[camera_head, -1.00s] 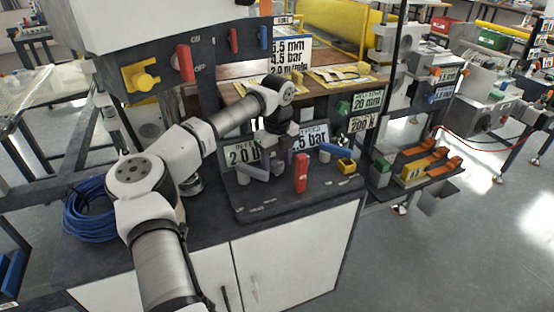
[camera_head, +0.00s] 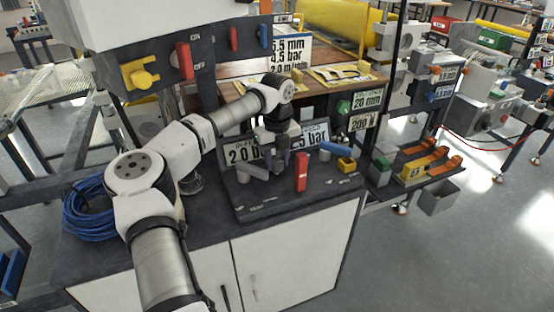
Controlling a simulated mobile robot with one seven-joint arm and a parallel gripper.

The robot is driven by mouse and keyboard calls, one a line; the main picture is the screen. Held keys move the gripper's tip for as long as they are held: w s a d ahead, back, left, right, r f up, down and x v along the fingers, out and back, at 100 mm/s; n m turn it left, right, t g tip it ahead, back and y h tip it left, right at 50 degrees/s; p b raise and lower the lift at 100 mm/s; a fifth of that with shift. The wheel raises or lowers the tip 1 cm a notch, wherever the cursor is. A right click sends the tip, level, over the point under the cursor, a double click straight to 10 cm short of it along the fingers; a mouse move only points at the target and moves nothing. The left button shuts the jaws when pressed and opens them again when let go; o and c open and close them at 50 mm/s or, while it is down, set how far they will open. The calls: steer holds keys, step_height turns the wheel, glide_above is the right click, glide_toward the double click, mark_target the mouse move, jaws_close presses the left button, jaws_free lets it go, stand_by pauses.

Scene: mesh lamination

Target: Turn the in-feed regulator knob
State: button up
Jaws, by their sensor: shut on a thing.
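My gripper (camera_head: 278,166) points down over the dark sloping control panel (camera_head: 262,211) on the cabinet top. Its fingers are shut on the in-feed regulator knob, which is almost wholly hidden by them. The in-feed display (camera_head: 240,153) behind it reads 2.0, with the rest of its text partly covered by the gripper. A grey lever-like part (camera_head: 252,170) lies just left of the fingers. A red upright lever (camera_head: 302,172) stands close to the right of the fingers.
A second display (camera_head: 315,137) ending in 5 bar stands behind the red lever. A blue handle (camera_head: 332,149) and a yellow block (camera_head: 346,164) sit further right on the panel. Blue coiled cable (camera_head: 88,209) lies left of my arm. The panel's front strip is clear.

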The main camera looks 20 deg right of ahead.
steer(key=m, duration=0.5)
steer(key=shift+m, duration=0.3)
steer(key=m, duration=0.4)
steer(key=shift+r, duration=0.1)
steer(key=m, duration=0.5)
steer(key=shift+w, duration=0.1)
steer(key=m, duration=0.4)
steer(key=shift+m+p, duration=0.35)
steer(key=shift+m, duration=0.35)
steer(key=o, duration=1)
